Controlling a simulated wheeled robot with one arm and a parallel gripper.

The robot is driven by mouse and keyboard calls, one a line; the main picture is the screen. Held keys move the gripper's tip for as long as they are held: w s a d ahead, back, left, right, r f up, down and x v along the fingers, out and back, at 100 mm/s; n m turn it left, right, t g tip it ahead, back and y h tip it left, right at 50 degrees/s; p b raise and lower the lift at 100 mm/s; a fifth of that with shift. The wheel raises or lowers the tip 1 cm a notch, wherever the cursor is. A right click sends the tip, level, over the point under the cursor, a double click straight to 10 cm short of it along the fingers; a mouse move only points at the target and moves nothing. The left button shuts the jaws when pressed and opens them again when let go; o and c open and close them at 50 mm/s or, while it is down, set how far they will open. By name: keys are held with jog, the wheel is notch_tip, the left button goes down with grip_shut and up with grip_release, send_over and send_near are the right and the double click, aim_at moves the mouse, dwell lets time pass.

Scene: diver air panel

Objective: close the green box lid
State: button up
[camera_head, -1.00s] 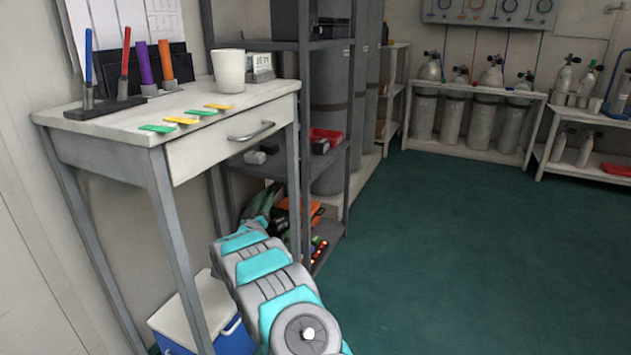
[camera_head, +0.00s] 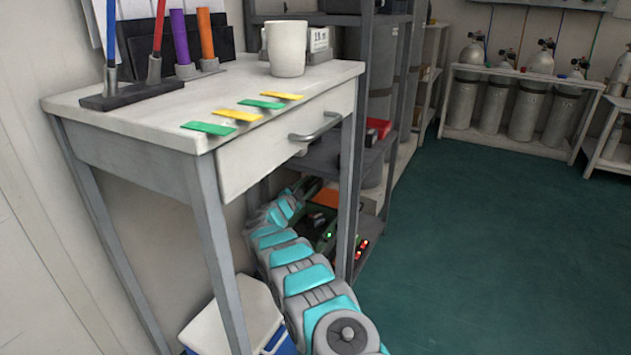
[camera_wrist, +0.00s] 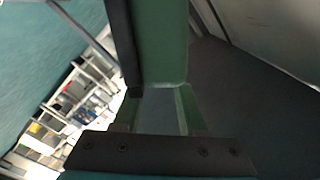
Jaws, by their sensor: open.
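The green box (camera_head: 318,228) is on the lower part of the grey shelf rack, seen between the white table's legs in the head view. It is partly hidden by my arm and a table leg, and its lid is hard to make out there. In the wrist view a broad green panel (camera_wrist: 162,42), which looks like the box lid, stands directly ahead of my gripper (camera_wrist: 157,98). The gripper's fingers are apart, with a dark gap between them. I cannot tell whether they touch the panel. In the head view my arm reaches under the table toward the box.
The white table (camera_head: 130,100) with its drawer stands over my arm, its legs close by. A blue-and-white cooler (camera_head: 235,320) sits below it. The grey rack (camera_head: 365,130) rises beside the box, with an orange thing (camera_head: 326,197) behind it. The green floor (camera_head: 470,260) at right is clear.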

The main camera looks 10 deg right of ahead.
aim_at(311, 182)
jog(key=shift+x, duration=1.15)
jog(key=shift+w+d+f, duration=0.1)
jog(key=shift+w+d, duration=0.2)
jog(key=shift+w, duration=0.05)
jog(key=shift+w+d, duration=0.3)
jog(key=shift+w, duration=0.15)
grip_shut()
dwell(0.4)
